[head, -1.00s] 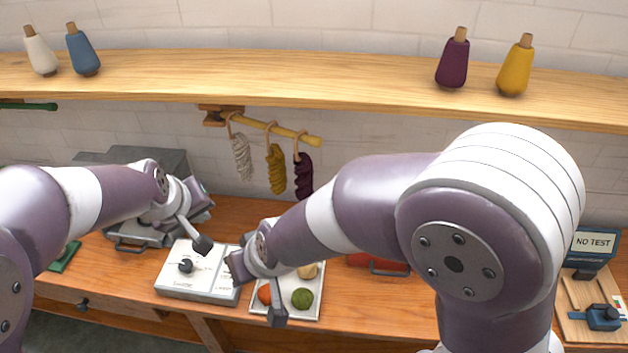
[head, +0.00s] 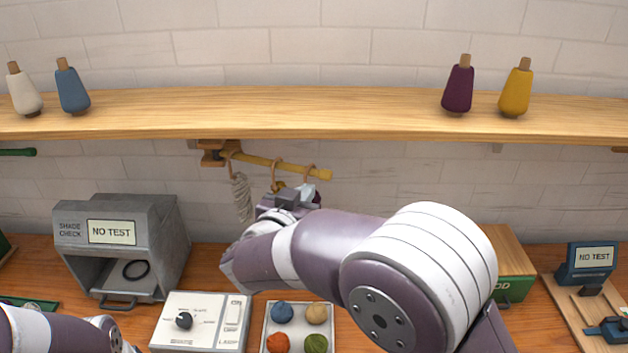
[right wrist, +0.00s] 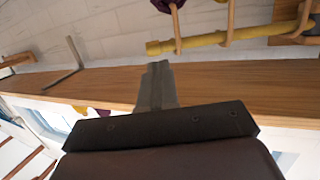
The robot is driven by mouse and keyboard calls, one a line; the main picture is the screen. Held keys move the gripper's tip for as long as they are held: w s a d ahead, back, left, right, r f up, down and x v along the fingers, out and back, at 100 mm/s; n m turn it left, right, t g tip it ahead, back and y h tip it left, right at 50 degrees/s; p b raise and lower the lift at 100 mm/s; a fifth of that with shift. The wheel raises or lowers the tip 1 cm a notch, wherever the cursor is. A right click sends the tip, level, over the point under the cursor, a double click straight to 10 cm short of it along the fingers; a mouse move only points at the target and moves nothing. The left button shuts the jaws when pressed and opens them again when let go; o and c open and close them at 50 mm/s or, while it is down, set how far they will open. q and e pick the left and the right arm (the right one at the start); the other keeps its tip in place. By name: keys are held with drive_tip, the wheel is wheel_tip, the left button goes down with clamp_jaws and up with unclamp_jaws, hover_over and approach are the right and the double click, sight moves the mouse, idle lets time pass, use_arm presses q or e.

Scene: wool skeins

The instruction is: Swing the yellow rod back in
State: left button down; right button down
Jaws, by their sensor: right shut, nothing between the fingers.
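The yellow rod (head: 255,160) juts out from a wooden bracket (head: 212,155) under the shelf and slants to the right; it also shows at the top right of the right wrist view (right wrist: 190,42). A pale grey skein (head: 241,196) hangs near the bracket. A mustard skein (head: 278,186) and a dark purple skein hang further along, mostly hidden behind my right gripper in the head view; the purple one shows in the right wrist view (right wrist: 166,6). My right gripper (head: 291,197) is shut and empty, just below the rod's outer part. My left gripper is out of view.
The wooden shelf (head: 350,112) with several yarn cones runs above the rod. On the bench stand a grey shade-check box (head: 160,235), a white control box (head: 200,320), a tray (head: 266,325) of wool balls and a green box (head: 515,280).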

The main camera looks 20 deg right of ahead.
sight(321, 177)
drive_tip(key=x, duration=0.5)
drive_tip(key=shift+p, duration=0.35)
drive_tip(key=shift+w, duration=0.1)
drive_tip(key=shift+d, duration=0.1)
drive_tip(key=shift+w+d+f+n+t+y+b, duration=0.15)
drive_tip(key=shift+w+d+n+t+y+b, duration=0.35)
drive_tip(key=shift+w+d, duration=0.4)
drive_tip(key=w+d, duration=0.1)
drive_tip(key=w, duration=0.1)
drive_tip(key=shift+w+d+r+y+p, duration=0.2)
drive_tip(key=shift+w+d+y+p, duration=0.05)
drive_tip(key=shift+d+y+p, duration=0.1)
drive_tip(key=shift+w+d+f, duration=0.1)
drive_tip(key=shift+w, duration=0.25)
drive_tip(key=shift+s, duration=0.1)
drive_tip(key=shift+d, duration=0.1)
